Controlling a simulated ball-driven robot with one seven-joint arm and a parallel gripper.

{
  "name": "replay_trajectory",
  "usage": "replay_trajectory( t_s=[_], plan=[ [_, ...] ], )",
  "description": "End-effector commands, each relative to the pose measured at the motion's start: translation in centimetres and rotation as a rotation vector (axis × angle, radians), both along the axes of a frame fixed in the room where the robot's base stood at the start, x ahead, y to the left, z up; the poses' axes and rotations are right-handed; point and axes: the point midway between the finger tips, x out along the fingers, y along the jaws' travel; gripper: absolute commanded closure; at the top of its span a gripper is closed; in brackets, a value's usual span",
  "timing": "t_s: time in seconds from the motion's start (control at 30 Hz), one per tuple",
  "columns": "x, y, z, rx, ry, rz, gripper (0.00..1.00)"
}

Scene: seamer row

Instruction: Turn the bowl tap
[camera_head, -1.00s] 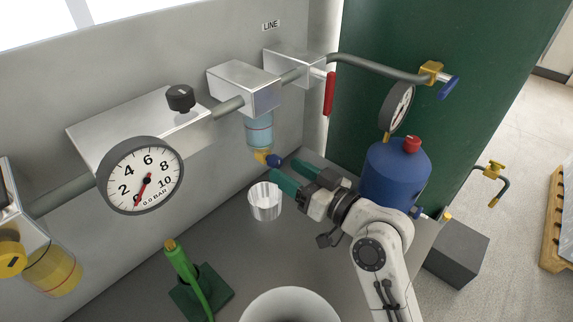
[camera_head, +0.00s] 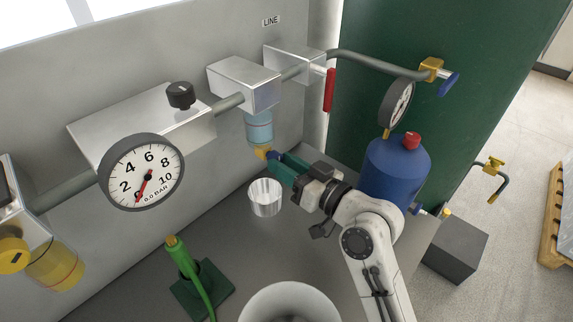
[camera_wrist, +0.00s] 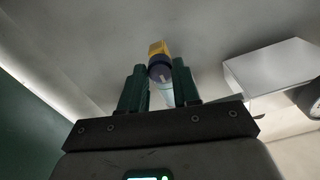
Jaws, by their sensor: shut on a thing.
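The bowl tap is a small brass fitting with a dark blue knob (camera_wrist: 160,71), under the clear bluish filter bowl (camera_head: 259,129) on the line. In the head view its brass part (camera_head: 262,153) shows just left of my fingertips, and the knob is mostly hidden by them. My gripper (camera_head: 279,165) reaches in from the right with green fingers. In the wrist view my fingers (camera_wrist: 161,84) stand on either side of the blue knob, shut on it.
A round gauge (camera_head: 141,173) reads about zero at the left. A red lever (camera_head: 329,90) hangs to the right of the bowl. A blue tank (camera_head: 394,172) with a gauge stands close to my arm. A green hose nozzle (camera_head: 180,258) and a white round vessel (camera_head: 290,303) are in front.

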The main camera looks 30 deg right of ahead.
Motion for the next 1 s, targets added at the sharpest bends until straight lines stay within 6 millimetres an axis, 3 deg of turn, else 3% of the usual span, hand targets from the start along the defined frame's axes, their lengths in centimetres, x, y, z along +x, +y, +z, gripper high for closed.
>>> replay_trajectory(
  t_s=[0.1, 0.37, 1.0],
  plan=[
    [-0.01, -0.01, 0.0, 0.0, 0.0, 0.0, 0.99],
    [-0.02, -0.02, 0.09, 0.038, 0.013, 0.0, 0.99],
    [-0.02, 0.01, 0.19, 0.422, 0.138, -0.001, 0.99]
  ],
)
